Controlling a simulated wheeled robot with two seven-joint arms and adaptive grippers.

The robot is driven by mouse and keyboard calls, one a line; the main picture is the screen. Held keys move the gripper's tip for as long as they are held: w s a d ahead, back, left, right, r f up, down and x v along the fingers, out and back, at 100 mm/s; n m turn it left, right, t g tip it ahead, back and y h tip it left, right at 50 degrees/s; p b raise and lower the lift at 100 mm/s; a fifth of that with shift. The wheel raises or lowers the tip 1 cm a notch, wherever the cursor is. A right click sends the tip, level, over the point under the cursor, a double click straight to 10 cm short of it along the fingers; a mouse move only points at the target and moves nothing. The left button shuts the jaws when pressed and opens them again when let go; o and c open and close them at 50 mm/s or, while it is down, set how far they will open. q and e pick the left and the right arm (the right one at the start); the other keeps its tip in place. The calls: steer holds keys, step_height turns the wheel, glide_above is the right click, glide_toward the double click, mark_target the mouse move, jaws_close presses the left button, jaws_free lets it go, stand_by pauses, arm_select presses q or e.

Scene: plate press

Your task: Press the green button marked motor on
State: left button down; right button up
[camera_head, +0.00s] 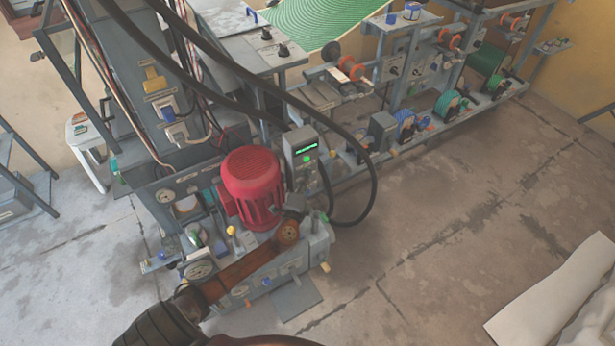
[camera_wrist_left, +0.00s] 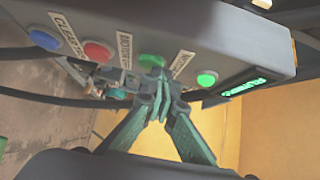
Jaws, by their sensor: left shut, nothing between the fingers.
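A grey control box (camera_head: 301,160) with a lit green display stands beside the red motor in the head view. In the left wrist view its panel (camera_wrist_left: 235,50) carries a blue button (camera_wrist_left: 44,40), a red button (camera_wrist_left: 97,52), a green button (camera_wrist_left: 150,60) and a second green light or button (camera_wrist_left: 207,78) near the display. White labels sit between them; the one right of the first green button is partly legible. My left gripper (camera_wrist_left: 160,80) is shut and empty. Its tips appear just below the first green button; contact is unclear. My right gripper is not in view.
The red motor (camera_head: 252,182) stands left of the control box. Thick black cables (camera_head: 374,180) loop over and beside the box. A long bench with spools (camera_head: 450,103) runs to the back right.

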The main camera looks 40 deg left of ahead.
arm_select(q)
steer(key=w+d+p+v, duration=0.1)
steer(key=d+v, duration=0.1)
steer(key=v, duration=1)
steer(key=shift+s+d, duration=0.3)
steer(key=shift+d, duration=0.2)
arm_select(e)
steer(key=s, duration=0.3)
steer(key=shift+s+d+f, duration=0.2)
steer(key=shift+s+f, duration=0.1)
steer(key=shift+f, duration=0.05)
arm_select(q)
steer(key=shift+f, duration=0.1)
